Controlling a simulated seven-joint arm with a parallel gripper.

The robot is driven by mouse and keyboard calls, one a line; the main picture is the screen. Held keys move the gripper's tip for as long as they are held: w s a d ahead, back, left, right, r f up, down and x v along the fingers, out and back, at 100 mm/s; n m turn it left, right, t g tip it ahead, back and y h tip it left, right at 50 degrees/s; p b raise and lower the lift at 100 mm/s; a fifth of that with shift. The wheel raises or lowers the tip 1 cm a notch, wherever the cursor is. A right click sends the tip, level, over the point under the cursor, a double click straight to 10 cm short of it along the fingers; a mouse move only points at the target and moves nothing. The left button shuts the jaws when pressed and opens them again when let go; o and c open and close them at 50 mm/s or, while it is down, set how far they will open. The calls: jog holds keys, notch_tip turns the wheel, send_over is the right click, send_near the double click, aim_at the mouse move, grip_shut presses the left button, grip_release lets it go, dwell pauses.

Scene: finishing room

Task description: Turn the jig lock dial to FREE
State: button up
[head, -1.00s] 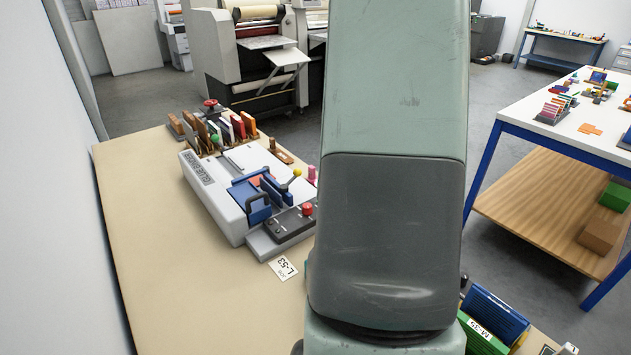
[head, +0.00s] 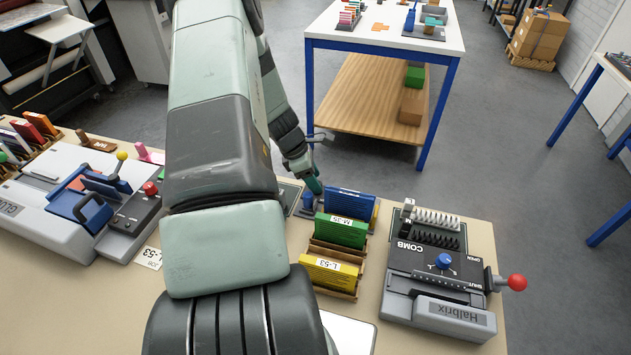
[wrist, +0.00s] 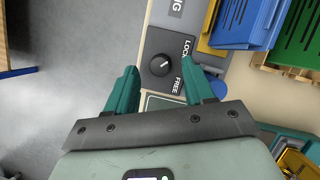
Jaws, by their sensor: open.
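The jig lock dial (wrist: 159,65) is a round black knob with a short white mark, on a dark grey plate lettered LOCK and FREE, in the wrist view. I cannot tell for certain which word the mark points at. My gripper (wrist: 158,74) is open, its two teal fingers spread on either side of the dial in the picture. The knob shows between the fingertips; whether they touch it I cannot tell. In the head view my gripper (head: 314,184) reaches down at the far table edge by the blue jig part (head: 308,201); the dial is not discernible there.
A blue block (head: 350,204), a green block (head: 340,231) and a yellow block (head: 328,272) stand in wooden racks beside the jig. The comb machine (head: 432,285) is to the right, with a red-knobbed lever. The gluing machine (head: 45,222) is left.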

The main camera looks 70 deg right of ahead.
jog(key=shift+x, duration=1)
jog(key=shift+c, duration=0.2)
grip_shut()
